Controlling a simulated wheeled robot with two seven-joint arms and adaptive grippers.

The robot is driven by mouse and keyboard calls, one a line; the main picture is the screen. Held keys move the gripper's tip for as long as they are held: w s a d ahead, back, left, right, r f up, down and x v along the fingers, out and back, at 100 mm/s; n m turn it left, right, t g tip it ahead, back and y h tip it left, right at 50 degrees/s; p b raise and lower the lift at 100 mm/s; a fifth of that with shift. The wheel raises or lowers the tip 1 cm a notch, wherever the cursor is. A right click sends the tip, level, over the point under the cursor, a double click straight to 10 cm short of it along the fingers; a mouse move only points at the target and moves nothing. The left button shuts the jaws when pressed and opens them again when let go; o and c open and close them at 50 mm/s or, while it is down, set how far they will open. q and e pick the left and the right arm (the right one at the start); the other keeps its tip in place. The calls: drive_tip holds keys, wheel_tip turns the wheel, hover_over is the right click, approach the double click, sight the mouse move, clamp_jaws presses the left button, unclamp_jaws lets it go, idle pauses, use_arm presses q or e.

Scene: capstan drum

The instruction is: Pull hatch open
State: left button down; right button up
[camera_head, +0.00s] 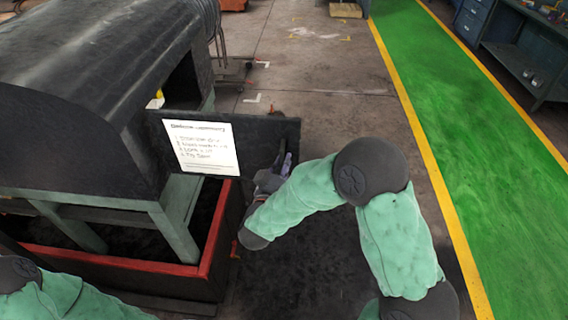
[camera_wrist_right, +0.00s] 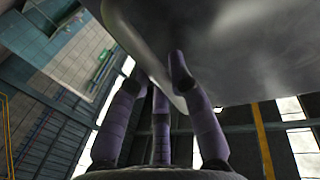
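The hatch (camera_head: 262,138) is a dark flat panel with a white lettered sheet on it. It stands swung out from the dark machine housing (camera_head: 95,60), and an opening (camera_head: 184,82) shows behind it. My right gripper (camera_head: 283,165) is at the lower right edge of the hatch. In the right wrist view, its purple fingers (camera_wrist_right: 155,75) stand apart beside the rounded corner of the grey hatch panel (camera_wrist_right: 230,50). I cannot tell how firmly they touch it. My left gripper is out of view; only part of my left arm shows at the lower left.
A red-edged base frame (camera_head: 125,264) with green legs (camera_head: 180,215) stands under the housing. The concrete floor (camera_head: 320,75) right of the hatch is mostly clear. A green walkway (camera_head: 470,140) with yellow edges runs along the right, near a blue-grey workbench (camera_head: 515,60).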

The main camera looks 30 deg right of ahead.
drive_tip(key=shift+o, duration=1)
drive_tip(key=shift+r, duration=0.15)
drive_tip(key=shift+a, duration=0.1)
drive_tip(key=v, duration=1.2)
drive_tip(key=shift+w, duration=0.1)
